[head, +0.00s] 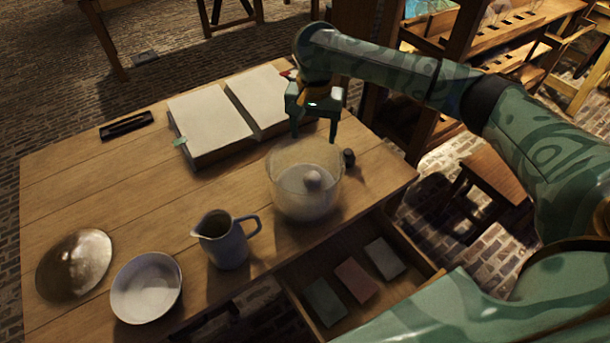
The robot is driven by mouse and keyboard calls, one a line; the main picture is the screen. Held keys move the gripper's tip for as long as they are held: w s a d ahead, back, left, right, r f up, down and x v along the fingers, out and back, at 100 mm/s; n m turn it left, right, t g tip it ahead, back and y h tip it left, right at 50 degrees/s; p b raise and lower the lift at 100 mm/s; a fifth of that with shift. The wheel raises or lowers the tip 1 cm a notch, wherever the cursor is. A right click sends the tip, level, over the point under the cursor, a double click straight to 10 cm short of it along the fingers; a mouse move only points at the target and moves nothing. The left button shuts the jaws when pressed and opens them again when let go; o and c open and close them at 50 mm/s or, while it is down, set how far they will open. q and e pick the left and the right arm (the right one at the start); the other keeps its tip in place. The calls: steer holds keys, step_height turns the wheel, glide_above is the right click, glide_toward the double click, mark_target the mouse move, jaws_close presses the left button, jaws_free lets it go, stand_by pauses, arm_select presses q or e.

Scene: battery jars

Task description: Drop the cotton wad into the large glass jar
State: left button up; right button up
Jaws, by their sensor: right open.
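A large clear glass jar (277,174) stands upright on the wooden table, near its right side. A small pale round lump, which looks like the cotton wad (313,179), shows inside the jar, on or in a whitish layer. My right gripper (314,137) points down over the jar's back rim. Its two fingers are spread apart with nothing between them, and the wad is below, apart from them. I cannot tell whether the fingertips are above the jar's mouth or behind it. My left gripper is out of view.
A blue-grey pitcher (225,245), a white bowl (147,287) and a shiny round dish (74,264) stand front left. A small dark object (348,158) is right of the jar. An open book (208,125) lies behind. An open drawer (405,257) holds several coloured blocks. The table's middle left is clear.

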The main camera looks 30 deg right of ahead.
step_height(320, 180, up, 8)
steer(key=p, duration=0.3)
steer(key=shift+f, duration=0.2)
steer(key=shift+s+f, duration=0.1)
